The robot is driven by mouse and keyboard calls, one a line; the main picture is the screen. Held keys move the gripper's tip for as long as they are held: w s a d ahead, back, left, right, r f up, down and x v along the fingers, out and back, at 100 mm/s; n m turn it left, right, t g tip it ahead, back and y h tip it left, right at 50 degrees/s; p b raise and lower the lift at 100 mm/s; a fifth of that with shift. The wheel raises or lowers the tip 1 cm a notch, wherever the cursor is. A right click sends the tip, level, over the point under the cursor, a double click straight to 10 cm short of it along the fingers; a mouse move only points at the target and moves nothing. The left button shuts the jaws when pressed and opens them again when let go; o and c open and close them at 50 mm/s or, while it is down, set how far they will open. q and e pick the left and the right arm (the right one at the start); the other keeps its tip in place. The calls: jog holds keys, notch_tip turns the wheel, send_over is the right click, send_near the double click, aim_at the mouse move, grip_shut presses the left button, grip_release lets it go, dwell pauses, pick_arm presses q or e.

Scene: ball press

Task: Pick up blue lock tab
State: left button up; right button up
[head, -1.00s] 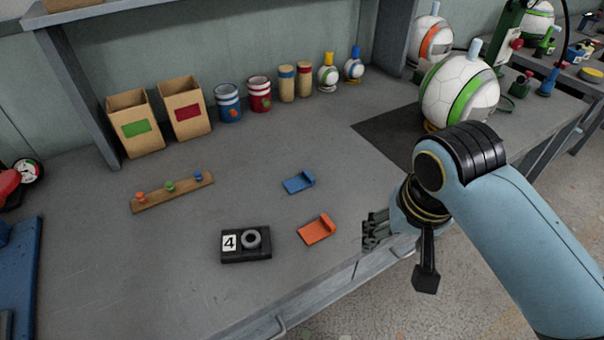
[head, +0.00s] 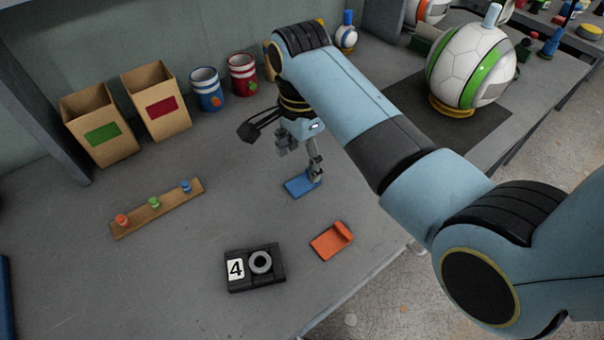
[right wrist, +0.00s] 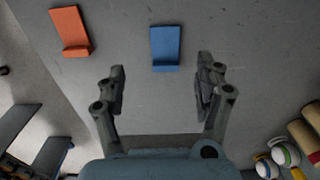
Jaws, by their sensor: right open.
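The blue lock tab (head: 299,187) lies flat on the grey bench, its raised end partly behind my right gripper in the head view. My right gripper (head: 302,164) is open and empty, pointing down above the tab. In the right wrist view the blue lock tab (right wrist: 165,46) lies beyond the gap between the open fingers (right wrist: 160,85), apart from both. My left gripper is not in view.
An orange tab (head: 331,241) lies nearer the front edge. A black block marked 4 (head: 255,270) and a wooden strip with three pegs (head: 157,210) are also on the bench. Boxes and cans stand at the back. A ball (head: 471,66) sits at right.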

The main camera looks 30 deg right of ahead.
aim_at(301, 184)
notch_tip(301, 184, down, 2)
jog(key=shift+f, duration=0.45)
jog(key=f, duration=0.4)
jog(key=shift+w+d+f, duration=0.25)
jog(key=shift+w, duration=0.15)
jog(key=shift+f, duration=0.25)
jog(key=shift+c, duration=0.5)
jog(key=c, duration=0.8)
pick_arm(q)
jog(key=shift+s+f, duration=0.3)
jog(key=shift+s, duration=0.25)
pick_arm(e)
jog(key=shift+r, duration=0.1)
